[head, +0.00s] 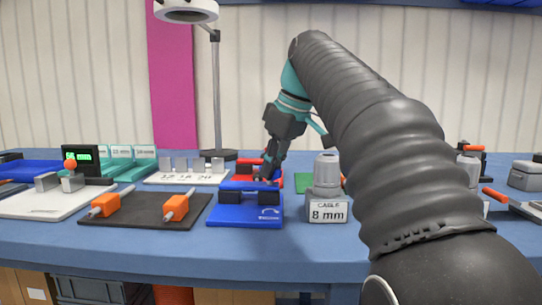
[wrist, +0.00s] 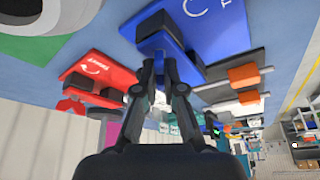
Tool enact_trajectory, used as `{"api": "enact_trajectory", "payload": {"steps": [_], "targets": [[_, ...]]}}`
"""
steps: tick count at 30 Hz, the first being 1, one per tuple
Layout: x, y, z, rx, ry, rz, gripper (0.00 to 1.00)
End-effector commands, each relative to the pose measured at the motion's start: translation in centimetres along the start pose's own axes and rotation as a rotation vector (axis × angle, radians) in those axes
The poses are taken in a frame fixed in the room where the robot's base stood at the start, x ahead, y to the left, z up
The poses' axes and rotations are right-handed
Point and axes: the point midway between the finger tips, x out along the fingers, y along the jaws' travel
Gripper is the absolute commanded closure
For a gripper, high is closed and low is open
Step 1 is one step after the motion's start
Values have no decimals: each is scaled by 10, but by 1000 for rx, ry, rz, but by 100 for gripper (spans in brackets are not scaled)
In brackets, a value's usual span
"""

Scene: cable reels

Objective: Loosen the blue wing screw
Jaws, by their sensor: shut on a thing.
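The blue wing screw (head: 240,185) shows as a blue bar above a blue base plate (head: 247,216) with dark blocks and a white turning arrow. My gripper (head: 264,176) reaches down to it from behind. In the wrist view, the fingers of my gripper (wrist: 161,68) are close together on the blue wing screw (wrist: 190,66), with the blue plate (wrist: 215,25) behind. My gripper is shut on the screw. The fingertips hide its middle, so its exact turn angle is hard to tell.
A similar red fixture (head: 243,179) stands just behind the blue one; it also shows in the wrist view (wrist: 105,75). A grey cable block marked 8 mm (head: 328,208) stands close on the right. A black board (head: 140,210) with orange-handled parts lies left.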

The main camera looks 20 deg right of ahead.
Motion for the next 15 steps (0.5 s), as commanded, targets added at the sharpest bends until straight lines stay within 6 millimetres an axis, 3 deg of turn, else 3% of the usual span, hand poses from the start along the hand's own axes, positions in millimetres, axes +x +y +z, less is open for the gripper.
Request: {"api": "enact_trajectory", "payload": {"steps": [15], "targets": [[0,1,-1,-400,1,-167,100]]}}
